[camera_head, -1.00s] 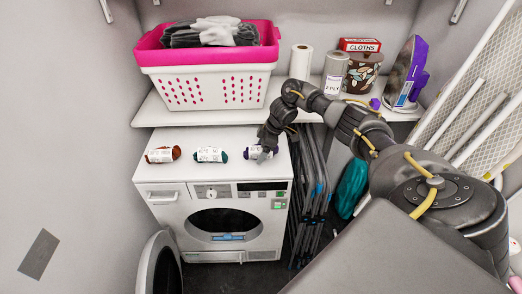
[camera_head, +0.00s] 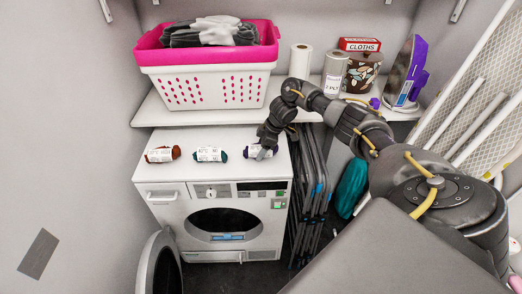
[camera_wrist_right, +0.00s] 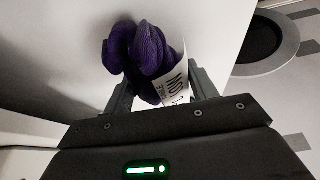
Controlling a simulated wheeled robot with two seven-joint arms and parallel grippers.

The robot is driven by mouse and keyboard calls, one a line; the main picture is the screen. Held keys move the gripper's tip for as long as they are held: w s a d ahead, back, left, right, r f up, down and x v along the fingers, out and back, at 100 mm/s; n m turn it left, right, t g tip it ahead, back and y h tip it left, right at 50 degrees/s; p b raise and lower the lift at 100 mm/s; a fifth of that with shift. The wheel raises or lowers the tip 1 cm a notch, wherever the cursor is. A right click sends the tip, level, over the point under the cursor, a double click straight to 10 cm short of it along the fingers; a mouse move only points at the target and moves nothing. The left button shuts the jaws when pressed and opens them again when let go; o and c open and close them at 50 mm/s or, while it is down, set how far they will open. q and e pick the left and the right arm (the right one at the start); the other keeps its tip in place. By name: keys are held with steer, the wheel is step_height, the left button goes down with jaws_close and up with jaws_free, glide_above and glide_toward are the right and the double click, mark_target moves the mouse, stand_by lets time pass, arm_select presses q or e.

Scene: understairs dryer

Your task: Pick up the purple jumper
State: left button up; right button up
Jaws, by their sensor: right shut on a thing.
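The purple jumper is a small rolled bundle with a white paper label, at the right end of the dryer top in the head view (camera_head: 252,152). In the right wrist view the purple jumper (camera_wrist_right: 150,50) sits between the two fingers. My right gripper (camera_head: 264,150) reaches down from the shelf side and is shut on it; its fingers also show in the right wrist view (camera_wrist_right: 158,88). The jumper is at or very near the white dryer top (camera_head: 215,175); I cannot tell whether it touches. My left gripper is not in view.
A rust-red roll (camera_head: 162,154) and a teal roll (camera_head: 210,154), both labelled, lie left of the jumper. The dryer door (camera_head: 160,265) hangs open. A shelf (camera_head: 160,112) behind holds a pink and white basket (camera_head: 205,85). Folded racks (camera_head: 310,190) stand right of the dryer.

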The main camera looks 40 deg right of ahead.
steer(key=shift+r, duration=0.35)
steer(key=s+a+r, duration=0.7)
steer(key=s+r, duration=0.5)
steer(key=s+a+r+n, duration=0.1)
steer(key=s+a+r, duration=0.1)
steer(key=a, duration=1.4)
steer(key=shift+s+a+b, duration=0.2)
steer(key=shift+s+b, duration=0.1)
steer(key=shift+s, duration=0.25)
